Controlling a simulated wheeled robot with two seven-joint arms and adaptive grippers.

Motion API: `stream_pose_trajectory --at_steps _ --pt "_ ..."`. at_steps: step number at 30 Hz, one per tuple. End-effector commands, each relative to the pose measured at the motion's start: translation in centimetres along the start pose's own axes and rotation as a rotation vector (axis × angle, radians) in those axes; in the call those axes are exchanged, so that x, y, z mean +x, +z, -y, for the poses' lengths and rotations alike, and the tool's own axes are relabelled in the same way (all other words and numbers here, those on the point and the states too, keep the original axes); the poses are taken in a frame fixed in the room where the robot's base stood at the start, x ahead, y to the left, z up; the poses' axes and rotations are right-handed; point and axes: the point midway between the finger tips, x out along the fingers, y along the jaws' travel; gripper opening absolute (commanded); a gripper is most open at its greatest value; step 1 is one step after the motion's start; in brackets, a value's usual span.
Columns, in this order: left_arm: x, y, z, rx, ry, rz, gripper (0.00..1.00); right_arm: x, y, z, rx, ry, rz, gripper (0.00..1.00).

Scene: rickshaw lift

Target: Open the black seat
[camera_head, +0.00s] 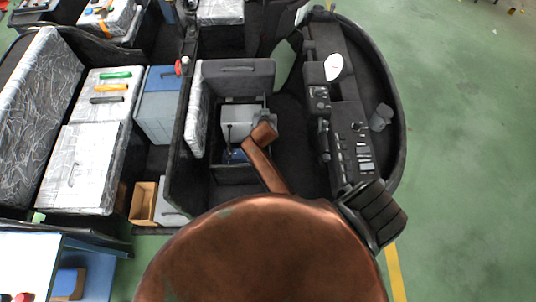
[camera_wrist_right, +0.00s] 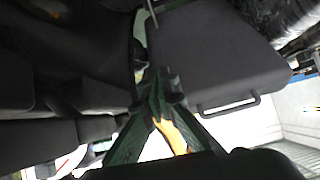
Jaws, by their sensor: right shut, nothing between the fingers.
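The black seat panel (camera_head: 235,78) is dark grey with a bar handle on its face, and looks raised at the back of an open compartment in the head view. The panel (camera_wrist_right: 215,52) also fills the upper right of the right wrist view, with its handle (camera_wrist_right: 228,106) at the lower edge. My right gripper (camera_wrist_right: 160,84) has greenish fingers that are shut and empty, left of the panel. I cannot tell whether the fingertips touch it. My left gripper does not show. In the head view, a large copper-coloured shape hides the lower middle.
A grey box (camera_head: 242,117) sits in the compartment. A black console (camera_head: 352,140) with switches, a white item (camera_head: 333,66) and a grey cup (camera_head: 381,117) lies to the right. Green floor (camera_head: 465,150) is mostly clear at right.

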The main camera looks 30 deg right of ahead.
Motion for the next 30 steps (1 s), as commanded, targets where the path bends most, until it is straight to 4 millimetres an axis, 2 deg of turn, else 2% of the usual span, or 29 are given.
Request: stream_pose_trajectory --at_steps 1,15,30 --pt "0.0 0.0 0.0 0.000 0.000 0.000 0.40 0.4 1.1 -0.1 -0.016 -0.003 0.014 0.00" --pt "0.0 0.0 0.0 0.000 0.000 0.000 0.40 3.1 9.5 -0.1 -0.147 -0.053 0.117 0.00" --pt "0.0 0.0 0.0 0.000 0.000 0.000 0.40 4.8 18.7 -1.4 -0.261 -0.102 0.221 0.00"
